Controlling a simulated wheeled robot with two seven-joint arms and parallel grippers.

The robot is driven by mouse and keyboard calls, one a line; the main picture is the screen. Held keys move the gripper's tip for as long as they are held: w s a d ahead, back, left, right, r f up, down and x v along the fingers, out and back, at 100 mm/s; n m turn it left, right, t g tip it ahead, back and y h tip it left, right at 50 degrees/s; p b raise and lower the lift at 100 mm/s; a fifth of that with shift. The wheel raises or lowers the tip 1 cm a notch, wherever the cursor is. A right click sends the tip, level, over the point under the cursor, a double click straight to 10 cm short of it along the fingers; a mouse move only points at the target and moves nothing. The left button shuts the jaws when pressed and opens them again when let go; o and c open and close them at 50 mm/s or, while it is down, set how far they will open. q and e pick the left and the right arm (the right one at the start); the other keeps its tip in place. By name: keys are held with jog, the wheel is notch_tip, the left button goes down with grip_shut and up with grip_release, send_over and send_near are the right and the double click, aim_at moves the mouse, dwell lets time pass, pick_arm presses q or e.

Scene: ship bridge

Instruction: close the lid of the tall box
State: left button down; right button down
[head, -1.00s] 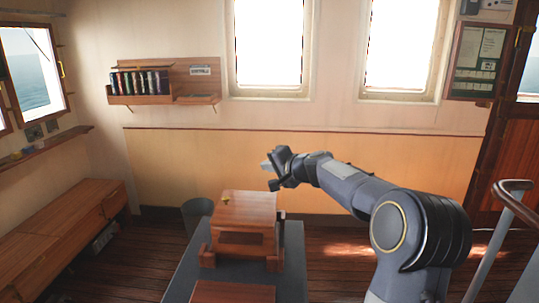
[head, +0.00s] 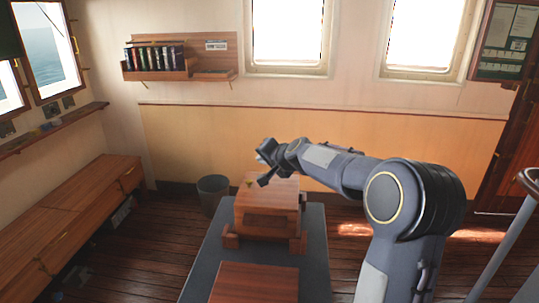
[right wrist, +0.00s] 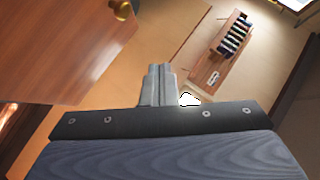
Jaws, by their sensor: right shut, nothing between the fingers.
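The tall box (head: 266,222) is reddish wood and stands on a grey-topped table, between low wooden side pieces. Its lid (head: 275,190) is a wooden panel with a small brass knob near the far left corner. The lid's exact angle is hard to tell, and my gripper hides part of its far edge. My right gripper (head: 266,155) is shut and empty, above the far edge of the lid. In the right wrist view the shut fingers (right wrist: 158,85) are apart from the wooden lid panel (right wrist: 60,50), which fills the upper left. My left gripper is not in view.
A flat wooden piece (head: 255,284) lies at the near end of the grey table (head: 205,272). A grey bin (head: 213,190) stands behind it at left. A long wooden bench (head: 70,215) runs along the left wall. A metal rail (head: 497,245) stands at right.

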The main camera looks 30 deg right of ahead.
aim_at(249, 190)
jog(key=a+f, duration=0.1)
jog(key=w+a+f+b, duration=0.1)
jog(key=f, duration=0.1)
jog(key=w+f+b, duration=0.1)
jog(key=shift+w+a+f, duration=0.2)
jog(key=shift+a+f, duration=0.15)
jog(key=shift+a, duration=0.05)
jog(key=shift+w+a+f+b, duration=0.2)
jog(key=shift+f+b, duration=0.15)
jog(key=shift+f, duration=0.15)
jog(key=shift+w+a+f+b, duration=0.2)
jog(key=shift+f+b, duration=0.1)
jog(key=shift+f, duration=0.15)
